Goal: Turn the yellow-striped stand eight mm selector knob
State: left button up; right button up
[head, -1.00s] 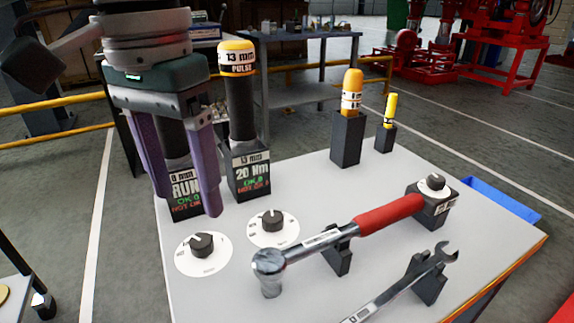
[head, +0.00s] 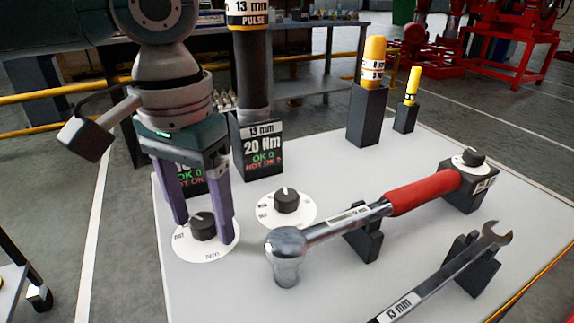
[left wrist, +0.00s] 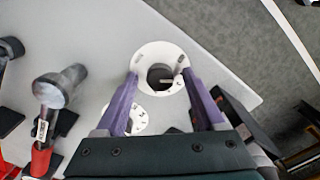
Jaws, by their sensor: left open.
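The selector knob (head: 202,225) in front of the left stand is black with a white pointer line and sits on a round white dial (head: 187,249). In the left wrist view the knob (left wrist: 158,76) shows between my fingers. My left gripper (head: 203,231) points down, open, its purple fingers on either side of the knob; contact cannot be told. The left stand's display (head: 191,180) is mostly hidden behind my gripper, and no yellow stripe shows on it. My right gripper is not in view.
A second knob (head: 286,199) and the 13 mm stand (head: 259,150) are close on the right. A torque wrench (head: 330,228) with a red handle and an open-end wrench (head: 445,275) rest on holders. Yellow-topped tools (head: 373,65) stand at the back.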

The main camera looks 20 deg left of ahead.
pick_arm(q)
grip_shut()
dwell(0.6)
